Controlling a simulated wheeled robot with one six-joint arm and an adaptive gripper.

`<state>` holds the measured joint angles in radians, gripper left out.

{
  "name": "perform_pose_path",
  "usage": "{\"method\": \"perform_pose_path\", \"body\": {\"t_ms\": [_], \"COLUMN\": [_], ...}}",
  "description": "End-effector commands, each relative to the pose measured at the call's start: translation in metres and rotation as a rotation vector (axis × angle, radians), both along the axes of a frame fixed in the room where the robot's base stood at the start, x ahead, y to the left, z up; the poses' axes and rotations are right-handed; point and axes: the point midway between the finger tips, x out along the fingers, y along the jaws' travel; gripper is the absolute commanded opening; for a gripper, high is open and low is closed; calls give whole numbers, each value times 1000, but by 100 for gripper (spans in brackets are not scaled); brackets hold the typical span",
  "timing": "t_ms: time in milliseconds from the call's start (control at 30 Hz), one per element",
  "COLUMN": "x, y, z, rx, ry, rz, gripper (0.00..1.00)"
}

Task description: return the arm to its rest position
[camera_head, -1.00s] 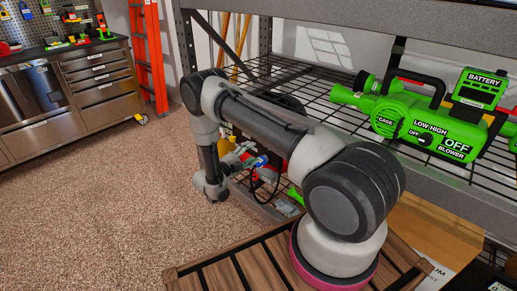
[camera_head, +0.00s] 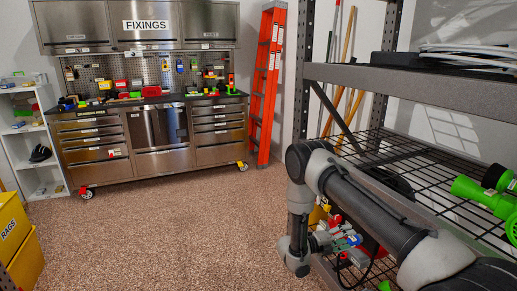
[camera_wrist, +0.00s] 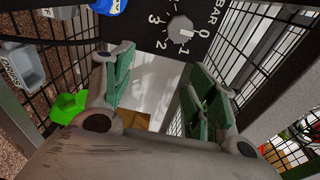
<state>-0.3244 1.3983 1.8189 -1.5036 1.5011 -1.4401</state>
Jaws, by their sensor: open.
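My arm (camera_head: 365,205) reaches out and bends down beside the wire shelving in the head view. Its wrist hangs low at the shelf's left end, and the fingers are hard to make out there among coloured items. In the wrist view my gripper (camera_wrist: 160,88) is open, with its two green-padded fingers well apart. Nothing is held between them; a pale surface shows beyond the gap. A dark panel with a dial (camera_wrist: 180,29) marked in BAR lies beyond the fingertips.
Steel shelving (camera_head: 430,83) stands close on the right, with a green blower (camera_head: 485,197) on its wire shelf. The wrist view shows wire mesh on both sides, a grey bin (camera_wrist: 24,66) and a green item (camera_wrist: 66,107). Open floor (camera_head: 185,225) lies left, before the steel toolchest (camera_head: 215,131).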

Motion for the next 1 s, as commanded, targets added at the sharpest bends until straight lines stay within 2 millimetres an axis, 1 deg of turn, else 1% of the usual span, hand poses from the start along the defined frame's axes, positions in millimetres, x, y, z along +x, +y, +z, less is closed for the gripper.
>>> {"method": "perform_pose_path", "body": {"t_ms": [33, 67, 100, 167, 200, 267, 367, 467, 500, 567, 600, 667, 700, 767, 800, 1000], "x": [-20, -33, -48, -67, -78, -92, -111, -129, -137, -150, -159, -172, -181, -193, -201, -241], "y": [-9, -14, -20, -26, -29, -32, -35, -34, -33, -31, -29, -25, -22, -18, -15, 1], "z": [-6, -10, -9, 1, 12, 29, 59, 93, 108, 132, 148, 171, 186, 208, 221, 282], "rx": [33, 52, 76, 112, 135, 161, 193, 219, 227, 237, 243, 247, 249, 251, 252, 263], "ry": [-61, -100, -167, -285, -375, -502, -698, -903, -990, -1127, -1220, -1355, -1440, -1559, -1632, -1936], "rz": [-63, -104, -164, -263, -335, -434, -586, -745, -814, -926, -1004, -1123, -1200, -1317, -1392, -1770], "gripper": [58, 58, 58, 58, 58, 58, 58, 58, 58, 58, 58, 58, 58, 58, 58, 58]}}
